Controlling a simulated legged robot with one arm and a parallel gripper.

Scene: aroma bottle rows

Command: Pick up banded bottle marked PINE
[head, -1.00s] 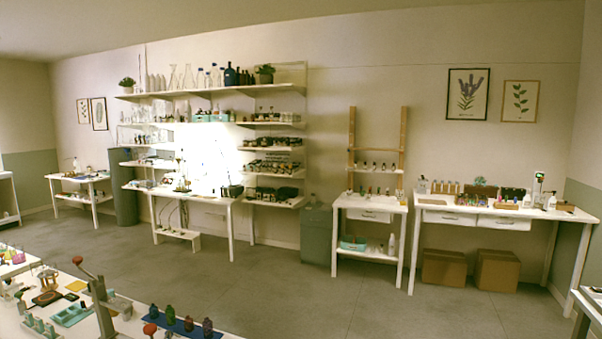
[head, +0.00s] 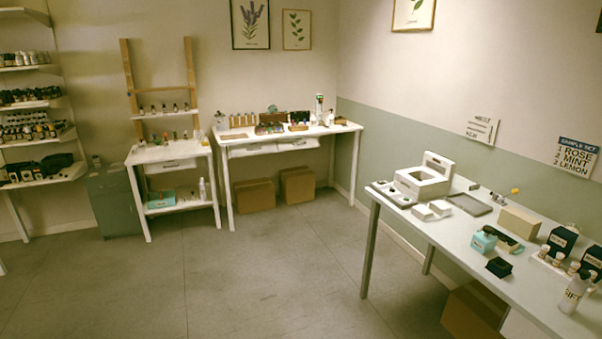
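I cannot make out a banded bottle marked PINE. Small bottles (head: 552,256) with pale caps stand in a row on the white table (head: 405,215) at the right, beside dark labelled boxes (head: 562,240). A larger clear bottle (head: 574,294) with lettering I cannot read stands near that table's front edge. Small bottles (head: 165,109) also stand on the wooden rack at the back, too small to read. My gripper is not in view.
A wall sign (head: 577,156) reads SAMPLE SET, ROSE, MINT, LEMON. A back table (head: 240,148), a small stand (head: 165,152) and shelves (head: 30,103) line the back wall. Cardboard boxes (head: 297,185) sit below the back table. The grey floor (head: 270,265) between is clear.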

